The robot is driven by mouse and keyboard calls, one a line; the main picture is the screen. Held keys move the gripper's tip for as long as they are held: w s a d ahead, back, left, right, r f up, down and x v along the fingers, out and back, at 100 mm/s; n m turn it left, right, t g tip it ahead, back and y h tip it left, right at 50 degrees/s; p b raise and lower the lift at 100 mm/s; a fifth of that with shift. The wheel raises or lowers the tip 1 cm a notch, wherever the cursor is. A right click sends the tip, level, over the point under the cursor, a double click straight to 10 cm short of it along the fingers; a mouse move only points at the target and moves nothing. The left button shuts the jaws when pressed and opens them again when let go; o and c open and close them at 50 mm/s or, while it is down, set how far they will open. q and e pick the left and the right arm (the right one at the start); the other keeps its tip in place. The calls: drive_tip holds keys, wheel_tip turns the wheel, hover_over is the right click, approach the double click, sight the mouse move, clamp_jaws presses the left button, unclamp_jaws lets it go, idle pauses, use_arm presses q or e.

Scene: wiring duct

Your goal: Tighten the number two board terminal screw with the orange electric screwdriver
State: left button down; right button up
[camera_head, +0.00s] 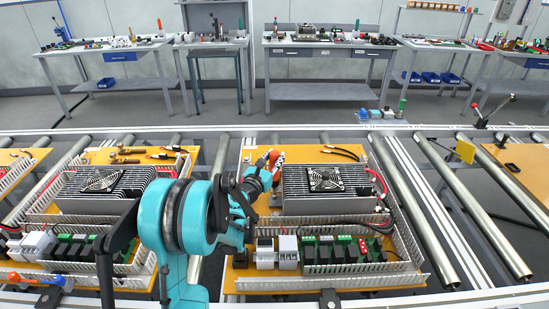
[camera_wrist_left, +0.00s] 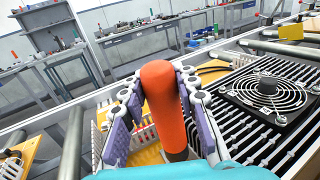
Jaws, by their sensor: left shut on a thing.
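My left gripper (camera_head: 268,168) is over the upper left part of the middle board (camera_head: 236,285), just left of the finned power unit (camera_head: 322,190). It is shut on the orange screwdriver (camera_head: 273,156). In the left wrist view the screwdriver's thick orange handle (camera_wrist_left: 163,95) stands about upright between the purple finger pads of my left gripper (camera_wrist_left: 161,82). The screwdriver's tip is hidden. A row of terminal blocks (camera_head: 345,250) with green and red parts lies near the board's front edge. Individual screws and numbers are too small to read. My right gripper is not in view.
White slotted ducts (camera_head: 330,282) border the board. A fan grille (camera_wrist_left: 268,92) tops the power unit to the right of my gripper. A similar board (camera_head: 84,282) lies to the left. Bare rollers (camera_head: 425,225) lie to the right. Workbenches (camera_head: 325,53) stand far back.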

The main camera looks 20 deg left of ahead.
use_arm(q)
drive_tip(key=shift+r+p, duration=2.05)
drive_tip(key=shift+r, duration=0.9)
